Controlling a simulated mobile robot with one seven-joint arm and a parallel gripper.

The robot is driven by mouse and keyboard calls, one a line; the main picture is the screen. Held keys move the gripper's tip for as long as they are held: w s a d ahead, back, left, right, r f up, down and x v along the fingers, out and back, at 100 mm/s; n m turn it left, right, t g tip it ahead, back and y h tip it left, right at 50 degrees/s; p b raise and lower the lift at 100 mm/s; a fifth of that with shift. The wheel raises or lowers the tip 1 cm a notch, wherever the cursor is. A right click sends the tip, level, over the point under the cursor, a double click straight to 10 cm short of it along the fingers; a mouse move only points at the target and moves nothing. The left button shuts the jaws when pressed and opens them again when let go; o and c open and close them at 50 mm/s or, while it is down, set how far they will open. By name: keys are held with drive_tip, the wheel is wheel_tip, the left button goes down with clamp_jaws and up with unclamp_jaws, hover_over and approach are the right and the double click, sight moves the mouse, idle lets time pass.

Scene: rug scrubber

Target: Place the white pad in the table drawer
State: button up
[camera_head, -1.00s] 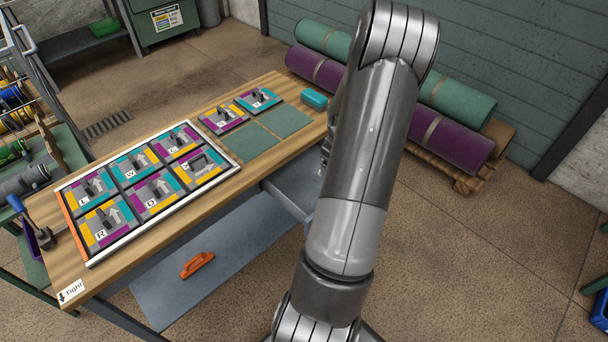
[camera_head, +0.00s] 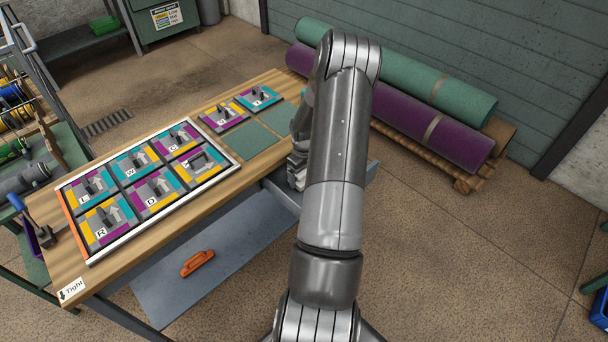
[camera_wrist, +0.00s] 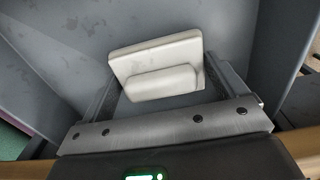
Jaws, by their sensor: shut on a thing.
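The white pad (camera_wrist: 178,50) has a raised white grip bar and sits between the fingers of my gripper (camera_wrist: 163,88) in the wrist view. The gripper is shut on it. Grey drawer surfaces (camera_wrist: 52,52) lie behind and around the pad, with a wall on the right. I cannot tell whether the pad touches the drawer floor. In the head view, the grey table drawer (camera_head: 284,194) juts from the table's right side. My gripper (camera_head: 297,168) is over it, mostly hidden by my arm. The pad is hidden in that view.
The wooden table (camera_head: 160,237) holds a framed tray of mat tiles (camera_head: 128,236), two loose tiles and green squares (camera_head: 249,140). An orange handle (camera_head: 197,262) lies on the grey lower shelf. Rolled rugs (camera_head: 430,128) lie on a pallet behind.

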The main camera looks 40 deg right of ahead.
drive_tip(key=shift+f, duration=0.35)
drive_tip(key=o, duration=0.8)
drive_tip(key=shift+f, duration=0.1)
